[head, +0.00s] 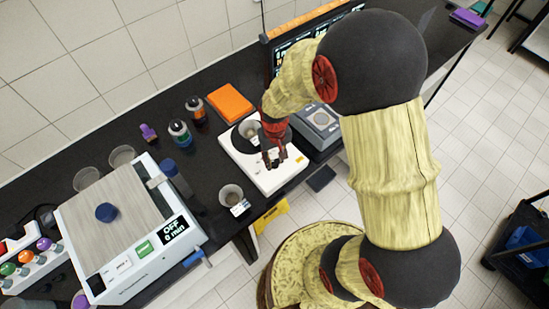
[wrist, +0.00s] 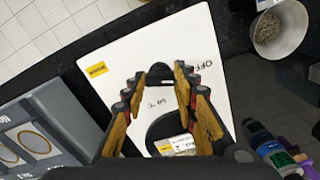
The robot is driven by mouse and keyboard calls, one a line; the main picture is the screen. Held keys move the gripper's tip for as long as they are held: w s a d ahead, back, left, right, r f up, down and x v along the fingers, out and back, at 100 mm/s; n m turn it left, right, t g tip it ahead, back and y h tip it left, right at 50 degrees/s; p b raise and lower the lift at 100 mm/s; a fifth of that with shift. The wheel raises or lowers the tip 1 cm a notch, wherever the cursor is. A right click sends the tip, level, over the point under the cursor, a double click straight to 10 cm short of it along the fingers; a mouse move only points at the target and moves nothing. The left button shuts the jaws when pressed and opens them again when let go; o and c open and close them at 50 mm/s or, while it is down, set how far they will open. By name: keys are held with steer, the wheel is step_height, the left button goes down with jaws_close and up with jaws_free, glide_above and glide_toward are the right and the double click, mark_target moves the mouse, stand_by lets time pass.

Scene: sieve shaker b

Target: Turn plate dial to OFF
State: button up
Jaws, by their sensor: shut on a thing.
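The white plate device (head: 243,165) stands on the black bench, with a round black plate and a cup (head: 249,130) on it. In the wrist view its white top (wrist: 110,50) fills the middle, with a yellow label and a printed OFF mark to the right of the dial. The small black plate dial (wrist: 160,70) sits near the device's front edge. My gripper (wrist: 158,82) points down over it, its fingertips shut on the dial's two sides. In the head view my gripper (head: 278,160) hides the dial. The dial's pointer cannot be made out.
A grey balance (head: 320,122) stands close right of the device. A cup of grains (head: 231,195) stands in front left of it. A shaker (head: 120,220) with a display reading OFF is at left.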

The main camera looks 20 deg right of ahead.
mark_target(275, 161)
steer(key=shift+n, duration=0.6)
steer(key=o, duration=1.2)
steer(key=shift+c, duration=0.2)
step_height(275, 161, up, 12)
stand_by(0.3)
